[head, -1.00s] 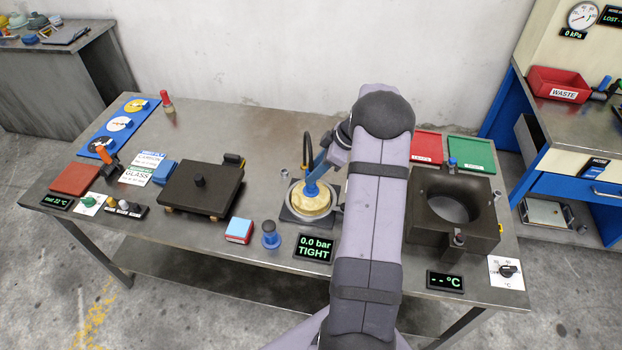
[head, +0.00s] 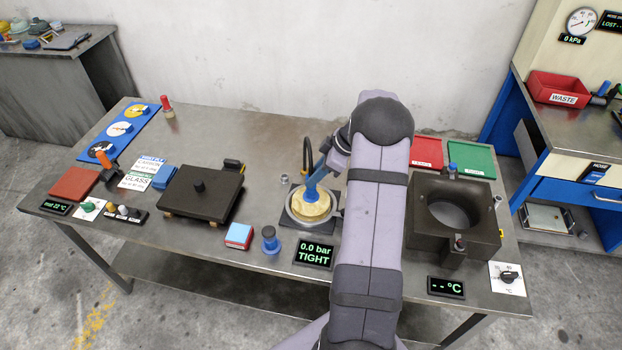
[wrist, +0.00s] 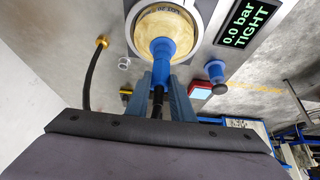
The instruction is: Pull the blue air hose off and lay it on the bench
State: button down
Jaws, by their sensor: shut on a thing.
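The blue air hose has a blue end fitting (wrist: 161,58) that stands against a cream-yellow round piece (wrist: 168,28) in a metal ring. I cannot tell whether it is seated or just apart. My gripper (wrist: 168,82) is shut on the hose at this blue end, with a finger on each side. In the head view my gripper (head: 318,178) is over the yellow piece (head: 312,207). The black hose line (head: 306,150) arches up behind it. In the wrist view, a black hose (wrist: 90,80) runs from a brass fitting on the bench.
A display (head: 314,253) reads 0.0 bar TIGHT. A blue knob (head: 270,240) and a red-and-blue block (head: 238,236) stand left of it. A dark plate (head: 200,195) lies farther left, and a dark block with a round hole (head: 452,215) stands right. The back-centre bench (head: 245,140) is bare.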

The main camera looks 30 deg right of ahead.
jog(key=shift+r, duration=0.5)
jog(key=shift+r+p, duration=0.95)
jog(key=shift+r, duration=1.35)
